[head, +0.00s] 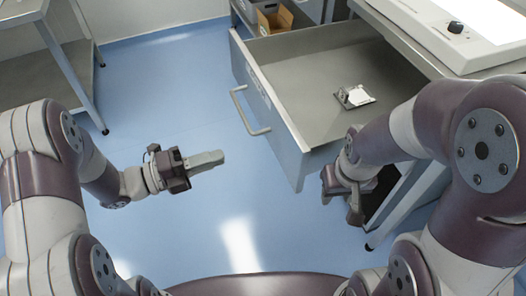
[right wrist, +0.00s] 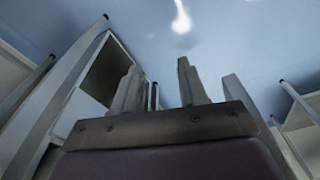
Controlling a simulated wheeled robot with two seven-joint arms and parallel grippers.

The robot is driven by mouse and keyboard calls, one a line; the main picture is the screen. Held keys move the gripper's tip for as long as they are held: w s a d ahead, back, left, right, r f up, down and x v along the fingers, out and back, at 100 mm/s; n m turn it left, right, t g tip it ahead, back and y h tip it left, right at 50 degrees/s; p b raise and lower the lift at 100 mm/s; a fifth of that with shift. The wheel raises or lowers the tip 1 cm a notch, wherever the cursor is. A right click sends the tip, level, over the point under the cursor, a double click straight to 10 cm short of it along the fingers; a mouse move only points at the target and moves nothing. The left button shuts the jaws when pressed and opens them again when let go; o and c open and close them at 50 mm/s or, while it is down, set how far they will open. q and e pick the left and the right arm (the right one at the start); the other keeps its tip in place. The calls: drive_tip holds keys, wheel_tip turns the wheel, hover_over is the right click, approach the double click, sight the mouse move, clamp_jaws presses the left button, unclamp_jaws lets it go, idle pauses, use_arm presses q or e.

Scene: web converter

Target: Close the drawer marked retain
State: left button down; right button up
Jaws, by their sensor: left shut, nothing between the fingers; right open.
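A grey metal drawer (head: 284,122) is pulled out from under the bench, with a bar handle (head: 241,112) on its front. A label (head: 258,86) is on the front, too small to read. A small metal piece with a white tag (head: 354,96) lies inside the drawer. My left gripper (head: 219,158) is shut and empty, over the floor left of the drawer front and apart from the handle. My right gripper (head: 354,212) is beside the drawer's near right corner; its open fingers show in the right wrist view (right wrist: 160,80). Whether it touches the drawer is unclear.
A white panel with a black knob (head: 455,27) is on the bench above. A cardboard box (head: 273,20) is on a low shelf at the back. A metal rack (head: 62,60) stands at the left. The blue floor (head: 170,85) before the drawer is clear.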

sight(277, 139)
use_arm(q)
drive_tip(key=b+x, duration=0.1)
drive_tip(key=x, duration=1.1)
use_arm(e)
drive_tip(key=shift+f, duration=0.6)
use_arm(q)
drive_tip(key=shift+w+d+f, duration=0.1)
